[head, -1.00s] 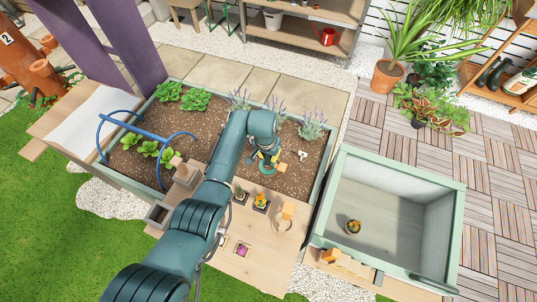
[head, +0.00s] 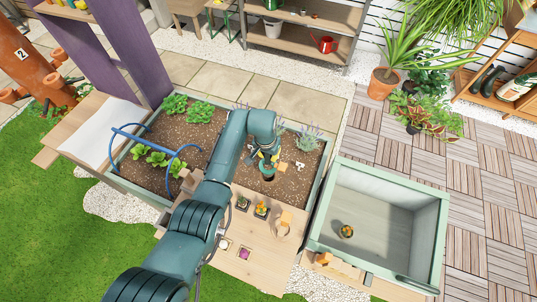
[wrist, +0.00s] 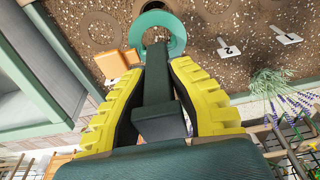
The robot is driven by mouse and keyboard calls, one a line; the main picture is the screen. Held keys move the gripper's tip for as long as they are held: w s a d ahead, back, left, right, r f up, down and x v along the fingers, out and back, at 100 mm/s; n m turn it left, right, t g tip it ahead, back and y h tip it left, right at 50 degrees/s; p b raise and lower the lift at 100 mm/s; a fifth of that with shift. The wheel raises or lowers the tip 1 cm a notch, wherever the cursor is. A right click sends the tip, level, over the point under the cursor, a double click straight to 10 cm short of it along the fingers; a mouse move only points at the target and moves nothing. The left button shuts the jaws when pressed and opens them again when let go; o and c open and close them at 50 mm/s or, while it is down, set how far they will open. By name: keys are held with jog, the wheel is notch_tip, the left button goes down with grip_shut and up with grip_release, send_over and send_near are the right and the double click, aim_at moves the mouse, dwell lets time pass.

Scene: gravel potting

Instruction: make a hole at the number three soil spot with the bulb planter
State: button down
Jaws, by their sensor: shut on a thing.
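My gripper (wrist: 158,110), with yellow finger pads, is shut on the dark handle of the bulb planter (wrist: 160,60). The planter's green ring (wrist: 163,30) lies beyond the fingertips, over the soil, with a dark patch showing through it. In the head view the planter (head: 268,173) hangs below my gripper (head: 265,157) at the right half of the soil bed (head: 205,133). I cannot tell whether its lower edge touches the soil. White number markers (wrist: 228,48) stand in the soil to the right in the wrist view; no three is readable. Round outlines (wrist: 100,30) mark the soil.
Lavender (head: 306,140) and leafy plants (head: 200,111) grow in the bed, with a blue hoop (head: 155,137) at left. Small pots (head: 261,210) stand on the front wooden ledge. A grey-green crate (head: 375,205) stands at right.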

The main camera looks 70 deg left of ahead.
jog(key=shift+r+p, duration=0.3)
jog(key=shift+r, duration=0.4)
notch_tip(320, 180, up, 5)
jog(key=p, duration=0.4)
jog(key=shift+r+p, duration=0.1)
jog(key=shift+p, duration=0.25)
